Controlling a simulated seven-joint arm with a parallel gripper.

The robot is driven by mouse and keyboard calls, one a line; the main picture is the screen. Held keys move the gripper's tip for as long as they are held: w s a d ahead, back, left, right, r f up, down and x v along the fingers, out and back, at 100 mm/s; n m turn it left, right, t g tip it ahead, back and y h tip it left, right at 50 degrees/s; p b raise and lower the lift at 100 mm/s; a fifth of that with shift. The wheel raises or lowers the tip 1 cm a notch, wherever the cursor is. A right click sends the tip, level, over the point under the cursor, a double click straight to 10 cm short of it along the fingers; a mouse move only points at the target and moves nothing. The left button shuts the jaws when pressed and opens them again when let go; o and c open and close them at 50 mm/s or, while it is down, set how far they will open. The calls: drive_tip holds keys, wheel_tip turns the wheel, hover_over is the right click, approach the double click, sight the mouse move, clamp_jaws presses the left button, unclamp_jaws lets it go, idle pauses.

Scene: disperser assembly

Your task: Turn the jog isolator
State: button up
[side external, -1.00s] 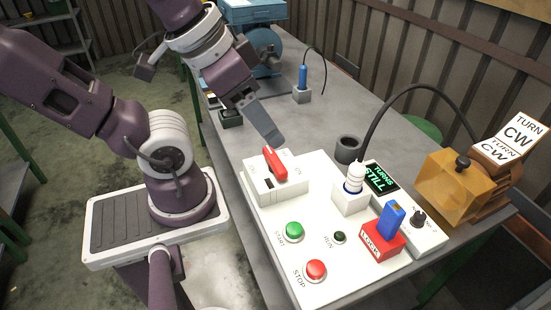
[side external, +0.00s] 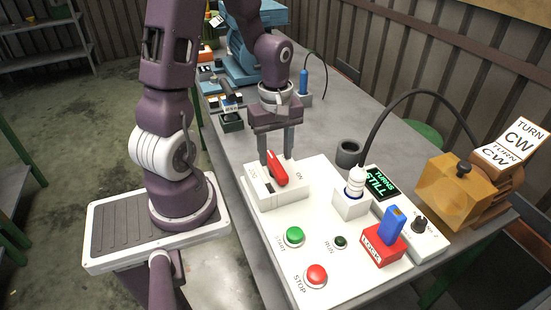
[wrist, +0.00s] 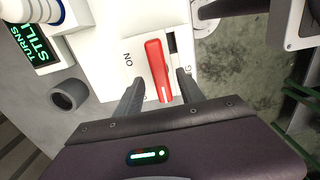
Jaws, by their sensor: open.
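The jog isolator is a white box (side external: 262,199) with a red handle (side external: 277,168) on top, at the far left corner of the white panel. "ON" is printed on its right side. In the wrist view the red handle (wrist: 158,72) lies between the two dark fingers, with a gap on each side. My gripper (side external: 276,160) is open and points down over the isolator, one finger on either side of the handle. It also shows in the wrist view (wrist: 158,85). The left finger partly hides the box behind it.
The panel (side external: 270,236) carries a green START button (side external: 294,237), a red STOP button (side external: 316,275), a white plug (side external: 355,182) with a cable, and a red block with a blue tab (side external: 392,222). A dark cup (side external: 348,152) stands behind. A display (side external: 379,182) reads "STILL".

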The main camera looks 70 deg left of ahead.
wheel_tip(320, 180, down, 2)
drive_tip(key=shift+f, duration=0.2)
clamp_jaws()
